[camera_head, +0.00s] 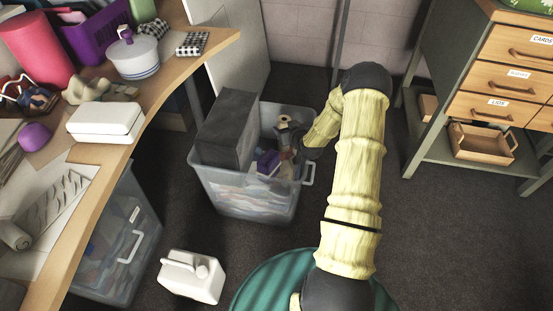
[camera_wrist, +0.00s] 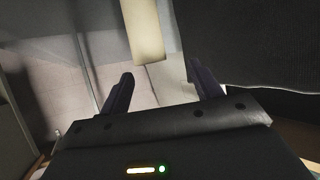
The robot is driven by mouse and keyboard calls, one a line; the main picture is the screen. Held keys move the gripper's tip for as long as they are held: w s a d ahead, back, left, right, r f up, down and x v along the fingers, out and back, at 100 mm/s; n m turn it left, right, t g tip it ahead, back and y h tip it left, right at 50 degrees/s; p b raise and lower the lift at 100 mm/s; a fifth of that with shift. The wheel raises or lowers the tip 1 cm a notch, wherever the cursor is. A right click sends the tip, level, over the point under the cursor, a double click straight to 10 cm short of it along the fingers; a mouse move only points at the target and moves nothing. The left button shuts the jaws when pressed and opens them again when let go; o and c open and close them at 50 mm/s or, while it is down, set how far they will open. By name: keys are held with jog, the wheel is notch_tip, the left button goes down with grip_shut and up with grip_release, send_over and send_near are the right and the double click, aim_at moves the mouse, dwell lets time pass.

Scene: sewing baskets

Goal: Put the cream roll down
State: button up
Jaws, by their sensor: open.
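A small cream-tan roll (camera_head: 284,120) shows near the far right part of the clear plastic bin (camera_head: 248,208), beside my gripper. My gripper (camera_head: 297,138) is low at the bin's right side, partly hidden by my own arm. In the wrist view my gripper (camera_wrist: 160,85) has its two dark fingers spread apart. A pale cream upright shape (camera_wrist: 144,32) appears beyond and between the fingertips, apart from both; it looks like the roll. I cannot tell what the roll rests on.
A dark grey box (camera_head: 228,128) stands in the bin's left part; in the wrist view a dark wall (camera_wrist: 255,45) fills the right. A purple item (camera_head: 267,162) and folded cloth lie in the bin. A white jug (camera_head: 191,276) stands on the floor. The desk (camera_head: 150,105) is left, drawers (camera_head: 515,80) right.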

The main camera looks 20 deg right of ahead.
jog(key=s+a+r+n+g, duration=0.1)
jog(key=s+a+r+g, duration=0.2)
jog(key=a+r, duration=0.25)
jog(key=s+a+r+g, duration=0.2)
jog(key=s+a+r, duration=0.2)
jog(key=s, duration=0.5)
jog(key=s+a+r+g, duration=0.2)
jog(key=s+a+r, duration=0.2)
jog(key=s, duration=0.5)
jog(key=s+a+r+g, duration=0.3)
jog(key=s+a+r, duration=0.2)
jog(key=s, duration=0.5)
jog(key=shift+m, duration=0.3)
jog(key=shift+s, duration=0.1)
